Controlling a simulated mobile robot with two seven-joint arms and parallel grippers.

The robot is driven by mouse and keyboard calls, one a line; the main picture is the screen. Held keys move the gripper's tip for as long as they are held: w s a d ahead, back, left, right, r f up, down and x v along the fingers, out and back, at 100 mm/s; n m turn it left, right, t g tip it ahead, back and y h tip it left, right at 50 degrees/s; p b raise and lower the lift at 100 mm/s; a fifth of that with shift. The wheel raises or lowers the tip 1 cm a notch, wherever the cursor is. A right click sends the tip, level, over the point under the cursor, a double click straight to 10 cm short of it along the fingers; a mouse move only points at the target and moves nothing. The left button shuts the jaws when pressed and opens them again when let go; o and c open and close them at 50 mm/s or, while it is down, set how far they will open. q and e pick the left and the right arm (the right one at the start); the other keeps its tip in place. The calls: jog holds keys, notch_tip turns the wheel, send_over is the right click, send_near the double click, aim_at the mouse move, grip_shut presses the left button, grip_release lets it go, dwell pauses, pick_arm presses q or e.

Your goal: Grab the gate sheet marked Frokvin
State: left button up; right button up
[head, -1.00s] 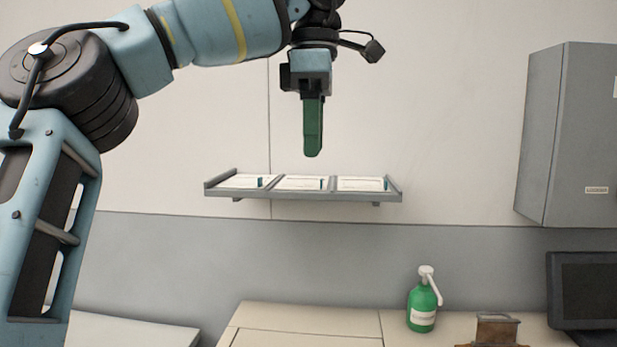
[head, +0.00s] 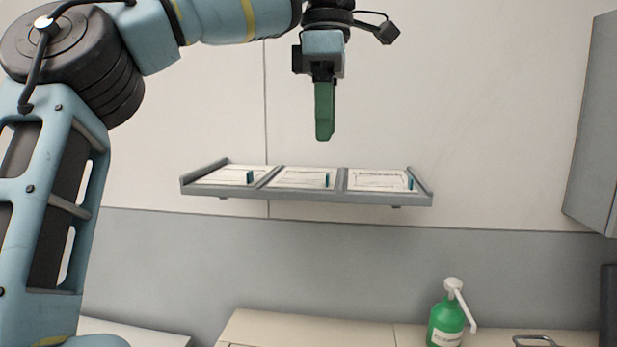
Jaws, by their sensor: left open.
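A grey wall shelf (head: 300,194) has three compartments, each with a white printed sheet lying in it. They are the left sheet (head: 222,176), the middle sheet (head: 300,177) and the right sheet (head: 378,177). Each sheet has a small teal tab near its right side. The print is too small to read, so I cannot tell which one is marked Frokvin. My left gripper (head: 324,138) points down above the shelf, over the middle to right part, apart from the sheets. It is seen edge-on, open and empty. My right gripper is not in view.
Low dividers and a raised rim edge the shelf compartments. A green pump bottle (head: 446,322) stands on the beige counter (head: 310,330) below. A grey wall cabinet (head: 597,130) is at the right. The wall around the shelf is clear.

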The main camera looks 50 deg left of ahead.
aim_at(326, 186)
pick_arm(q)
jog(key=shift+w+a+f, duration=0.1)
jog(key=shift+w+f, duration=0.05)
jog(key=shift+f, duration=1)
jog(key=shift+w+a+f, duration=0.1)
jog(key=shift+w+f, duration=0.05)
jog(key=shift+f, duration=1.05)
jog(key=shift+w+a+f, duration=0.1)
jog(key=shift+w+f, duration=0.05)
jog(key=shift+f, duration=1)
grip_shut()
